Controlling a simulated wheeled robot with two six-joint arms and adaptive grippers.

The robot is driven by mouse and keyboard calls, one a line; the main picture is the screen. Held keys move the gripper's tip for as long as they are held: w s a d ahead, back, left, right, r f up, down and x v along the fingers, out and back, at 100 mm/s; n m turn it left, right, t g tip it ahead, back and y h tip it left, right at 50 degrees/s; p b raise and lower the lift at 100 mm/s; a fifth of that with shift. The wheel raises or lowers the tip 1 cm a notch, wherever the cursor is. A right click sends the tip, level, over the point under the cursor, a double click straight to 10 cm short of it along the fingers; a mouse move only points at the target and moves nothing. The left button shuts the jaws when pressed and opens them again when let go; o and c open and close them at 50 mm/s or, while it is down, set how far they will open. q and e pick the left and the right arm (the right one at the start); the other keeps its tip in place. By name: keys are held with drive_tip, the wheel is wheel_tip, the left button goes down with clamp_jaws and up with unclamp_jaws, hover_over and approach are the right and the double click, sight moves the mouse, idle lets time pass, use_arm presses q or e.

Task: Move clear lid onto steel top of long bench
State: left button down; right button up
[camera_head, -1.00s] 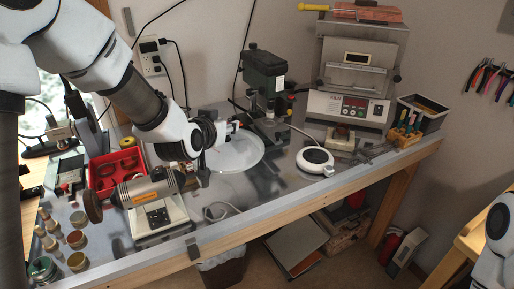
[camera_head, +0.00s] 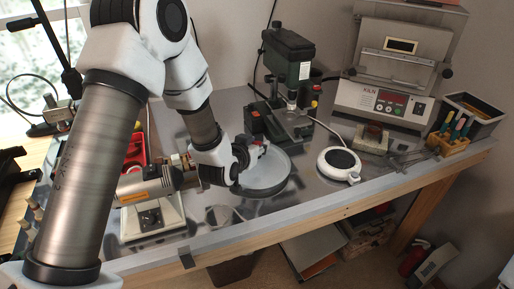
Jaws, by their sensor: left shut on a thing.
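The clear lid (camera_head: 275,180) is a round, pale see-through disc over the middle of the bench. My left gripper (camera_head: 257,148) is shut on its far-left edge, and the fingers partly hide that edge. The lid looks nearly level and low over the steel top (camera_head: 312,192) of the long bench; I cannot tell whether it touches the steel. My right gripper is out of view.
A green drill press (camera_head: 290,75) stands just behind the lid. A round white device (camera_head: 338,164) with a cable is to its right, and a kiln (camera_head: 385,100) behind that. A grinder-like machine (camera_head: 150,215) stands at left. Bare steel lies in front of the lid.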

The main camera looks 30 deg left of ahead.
use_arm(q)
drive_tip(key=shift+f, duration=0.45)
drive_tip(key=shift+s+f, duration=0.1)
drive_tip(key=shift+f, duration=0.15)
drive_tip(key=c, duration=0.8)
unclamp_jaws()
drive_tip(key=shift+o, duration=0.2)
